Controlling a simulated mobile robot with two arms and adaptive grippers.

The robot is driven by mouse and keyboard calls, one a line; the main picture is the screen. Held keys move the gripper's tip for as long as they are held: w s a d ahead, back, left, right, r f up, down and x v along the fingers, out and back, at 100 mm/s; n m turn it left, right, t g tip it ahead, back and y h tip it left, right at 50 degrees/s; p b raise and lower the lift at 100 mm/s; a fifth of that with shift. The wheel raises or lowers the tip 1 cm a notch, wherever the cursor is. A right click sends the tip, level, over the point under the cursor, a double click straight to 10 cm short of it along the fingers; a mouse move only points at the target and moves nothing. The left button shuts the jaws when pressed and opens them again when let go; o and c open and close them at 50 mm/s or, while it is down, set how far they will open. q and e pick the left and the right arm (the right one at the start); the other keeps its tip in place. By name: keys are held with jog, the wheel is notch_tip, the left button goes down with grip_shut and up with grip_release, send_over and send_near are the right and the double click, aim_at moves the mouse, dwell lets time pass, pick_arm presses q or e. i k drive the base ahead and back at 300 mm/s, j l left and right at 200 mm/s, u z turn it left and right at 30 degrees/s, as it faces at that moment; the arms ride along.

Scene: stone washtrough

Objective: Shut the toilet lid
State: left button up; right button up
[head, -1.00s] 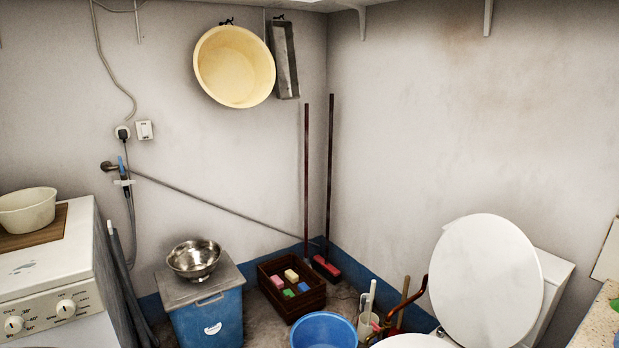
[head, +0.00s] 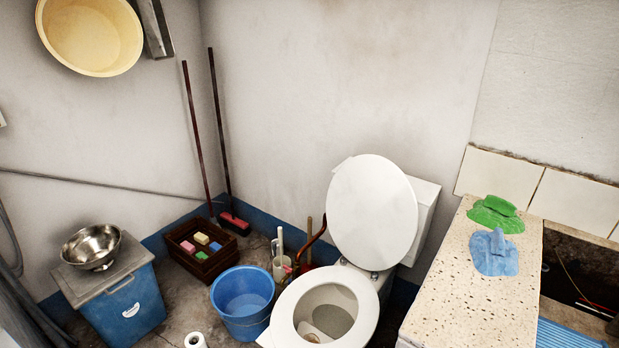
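The white toilet lid (head: 371,212) stands raised, leaning back toward the cistern (head: 424,215). The toilet seat (head: 285,322) is down on the bowl, and the opening of the bowl shows uncovered. The hinge is at the back of the seat, below the lid. Neither of my grippers is in view.
Left of the toilet are a blue basin (head: 243,300), brushes in a white holder (head: 281,268), a paper roll (head: 195,341) and a wooden crate (head: 203,268). A speckled stone counter (head: 455,275) with green and blue cloths stands close on the right. Little floor shows between.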

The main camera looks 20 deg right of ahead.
aim_at(373, 210)
jog(key=z, duration=1.3)
